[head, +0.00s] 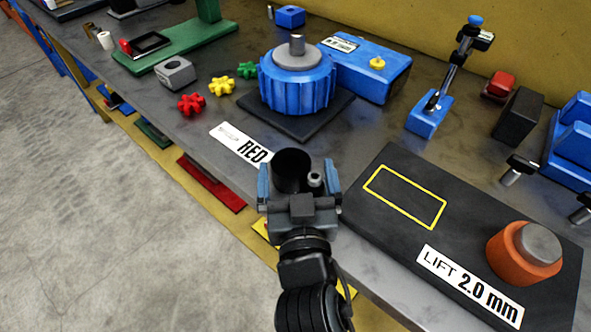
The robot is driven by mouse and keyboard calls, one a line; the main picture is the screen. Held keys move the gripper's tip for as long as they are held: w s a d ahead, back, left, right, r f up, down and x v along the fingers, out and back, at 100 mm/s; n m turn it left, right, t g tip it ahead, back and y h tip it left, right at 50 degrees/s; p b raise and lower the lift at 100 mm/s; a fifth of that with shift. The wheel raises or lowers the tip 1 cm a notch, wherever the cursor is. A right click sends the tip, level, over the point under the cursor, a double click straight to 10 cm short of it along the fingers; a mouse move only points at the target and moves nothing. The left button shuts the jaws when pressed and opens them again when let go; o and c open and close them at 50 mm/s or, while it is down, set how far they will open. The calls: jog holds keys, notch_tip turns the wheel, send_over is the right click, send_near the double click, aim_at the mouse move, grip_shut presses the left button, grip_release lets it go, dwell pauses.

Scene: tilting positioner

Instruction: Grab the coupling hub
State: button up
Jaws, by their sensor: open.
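No part is labelled as the coupling hub. A dark hollow cylinder (292,168), open at the top, shows between my gripper's fingers and is probably the hub. A small grey peg-like piece (316,181) is beside it on the right. My gripper (298,184) is open, with one blue finger on each side of the cylinder. I cannot tell whether the fingers touch it. The cylinder's lower part is hidden behind the gripper body.
A ribbed blue motor (295,88) with an upright shaft stands behind on a dark plate. Red (191,104), yellow (221,86) and green (247,69) star pieces lie left. A black board (400,237) at right carries an orange, grey-topped cylinder (523,255). A "RED" label (240,143) lies near the bench edge.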

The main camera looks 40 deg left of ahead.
jog(key=c, duration=1.3)
jog(key=shift+r, duration=0.15)
jog(key=shift+c, duration=0.5)
jog(key=shift+r, duration=0.1)
